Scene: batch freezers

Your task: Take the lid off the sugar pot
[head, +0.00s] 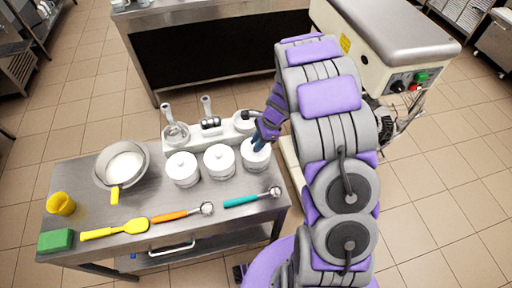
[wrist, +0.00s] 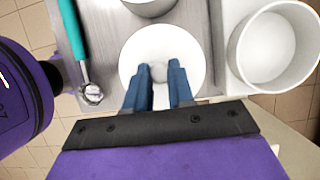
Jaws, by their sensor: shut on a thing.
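Three white lidded pots stand in a row on the steel table. My gripper (head: 262,140) is over the rightmost pot (head: 256,160). In the wrist view, the blue fingers of my gripper (wrist: 159,74) are shut on the small knob of a round white lid (wrist: 192,58). The pot beneath this lid is hidden in the wrist view. I cannot tell whether the lid sits on its pot or is slightly raised. The middle pot (head: 219,162) and the left pot (head: 182,170) have their lids on. No readable label shows which holds sugar.
The steel table (head: 150,225) also holds a metal bowl (head: 103,172), a yellow cup (head: 61,204), a green sponge (head: 56,241), a yellow spatula (head: 115,229), an orange scoop (head: 180,214) and a teal scoop (head: 252,198). An open white container (wrist: 275,45) stands beside the lid.

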